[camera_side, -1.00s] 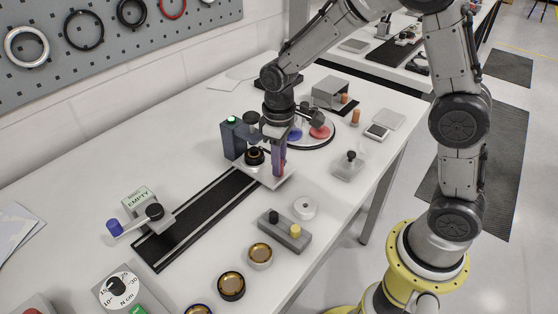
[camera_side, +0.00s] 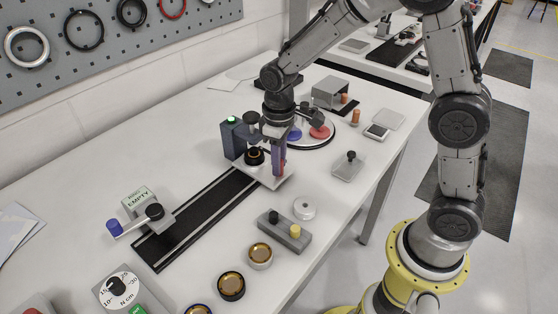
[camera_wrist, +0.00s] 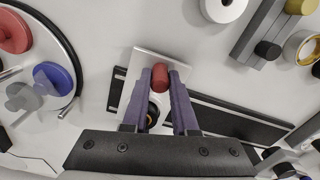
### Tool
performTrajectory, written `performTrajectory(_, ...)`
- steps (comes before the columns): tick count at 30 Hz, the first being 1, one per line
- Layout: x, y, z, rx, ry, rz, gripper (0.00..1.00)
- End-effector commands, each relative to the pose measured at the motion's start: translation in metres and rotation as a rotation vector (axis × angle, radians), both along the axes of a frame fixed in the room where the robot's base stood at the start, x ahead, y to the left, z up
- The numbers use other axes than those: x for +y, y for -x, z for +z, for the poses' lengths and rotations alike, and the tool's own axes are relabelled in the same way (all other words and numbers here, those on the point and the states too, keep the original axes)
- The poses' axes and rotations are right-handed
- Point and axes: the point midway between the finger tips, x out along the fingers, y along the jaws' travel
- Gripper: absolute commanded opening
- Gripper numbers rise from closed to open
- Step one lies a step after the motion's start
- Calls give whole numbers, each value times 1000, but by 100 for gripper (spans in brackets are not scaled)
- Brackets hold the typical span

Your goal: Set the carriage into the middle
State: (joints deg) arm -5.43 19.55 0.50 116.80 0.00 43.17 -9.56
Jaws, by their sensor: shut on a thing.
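The carriage is a white plate (camera_side: 276,181) at the far end of the black rail (camera_side: 196,220), beside a dark post with a green light. A dark ring-shaped part (camera_side: 254,157) sits on it. In the wrist view the carriage plate (camera_wrist: 148,55) lies under my fingers, with a red knob (camera_wrist: 160,78) near its edge. My gripper (camera_side: 279,172) points down over the plate, its purple fingers shut on the red knob. In the wrist view the fingers hide part of the plate and the ring.
The dark post (camera_side: 234,139) stands close behind my gripper. A lever block marked EMPTY (camera_side: 140,199) stands at the rail's near end. A round tray (camera_side: 312,140) with red and blue pieces lies behind. A grey block with pegs (camera_side: 284,232) stands right of the rail. The rail's length is clear.

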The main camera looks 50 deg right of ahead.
Motion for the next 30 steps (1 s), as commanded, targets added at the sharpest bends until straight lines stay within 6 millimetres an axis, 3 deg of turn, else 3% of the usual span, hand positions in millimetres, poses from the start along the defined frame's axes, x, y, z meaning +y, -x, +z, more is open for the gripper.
performTrajectory(5, 12, -1, 1, -1, 0, 3, 0)
performTrajectory(19, 125, -1, 1, -4, -2, 5, 0)
performTrajectory(24, 140, -1, 1, -5, -2, 1, 0)
performTrajectory(30, 141, -1, 1, -5, -2, -1, 0)
